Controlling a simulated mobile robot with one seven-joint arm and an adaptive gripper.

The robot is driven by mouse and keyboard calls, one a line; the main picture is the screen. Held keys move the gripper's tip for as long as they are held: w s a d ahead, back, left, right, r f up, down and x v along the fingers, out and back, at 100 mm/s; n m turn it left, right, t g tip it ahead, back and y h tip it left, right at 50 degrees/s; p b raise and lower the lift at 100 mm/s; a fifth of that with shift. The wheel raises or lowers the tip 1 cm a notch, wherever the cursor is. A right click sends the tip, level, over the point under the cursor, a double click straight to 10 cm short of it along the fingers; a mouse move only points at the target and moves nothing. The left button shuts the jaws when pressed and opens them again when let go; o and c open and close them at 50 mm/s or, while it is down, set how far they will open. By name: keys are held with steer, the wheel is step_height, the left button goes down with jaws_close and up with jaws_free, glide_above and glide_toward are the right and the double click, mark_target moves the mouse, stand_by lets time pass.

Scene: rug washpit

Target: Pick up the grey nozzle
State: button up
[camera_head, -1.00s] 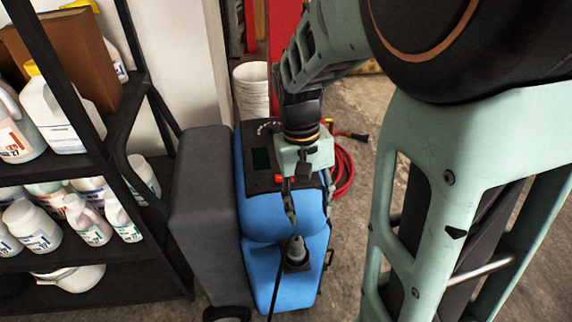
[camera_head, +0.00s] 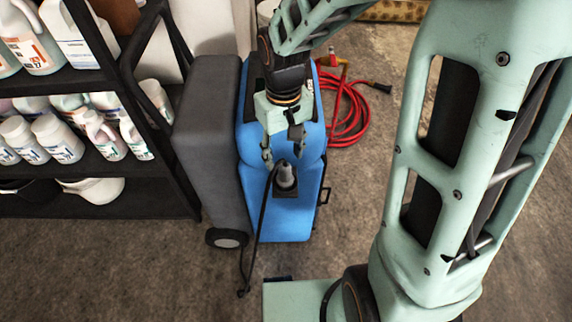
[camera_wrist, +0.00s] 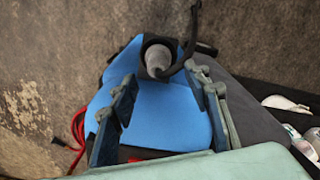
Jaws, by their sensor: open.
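The grey nozzle (camera_head: 285,174) stands upright on a black mount (camera_head: 286,190) on top of the blue machine (camera_head: 291,221), with a black cable running from it down the machine's front. My gripper (camera_head: 283,149) is open and empty just behind and above the nozzle, fingers pointing down. In the wrist view the nozzle (camera_wrist: 157,59) shows as a grey cone beyond the fingertips, roughly between the two fingers of my gripper (camera_wrist: 164,84). It looks apart from both fingers. The cable (camera_wrist: 191,40) curves off its right side.
A dark grey block (camera_head: 205,150) stands against the machine's left side. A black shelf (camera_head: 100,203) with several white bottles is at left. A coiled red hose (camera_head: 350,112) lies on the floor at right. Bare floor (camera_head: 130,270) lies in front.

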mark_target(285, 165)
step_height(285, 165, down, 7)
steer(key=shift+d+f+b, duration=0.15)
steer(key=shift+f+b, duration=0.05)
steer(key=shift+b, duration=0.75)
steer(key=shift+c, duration=0.6)
jaws_close()
steer(key=shift+w+r, duration=0.1)
steer(key=shift+r, duration=0.05)
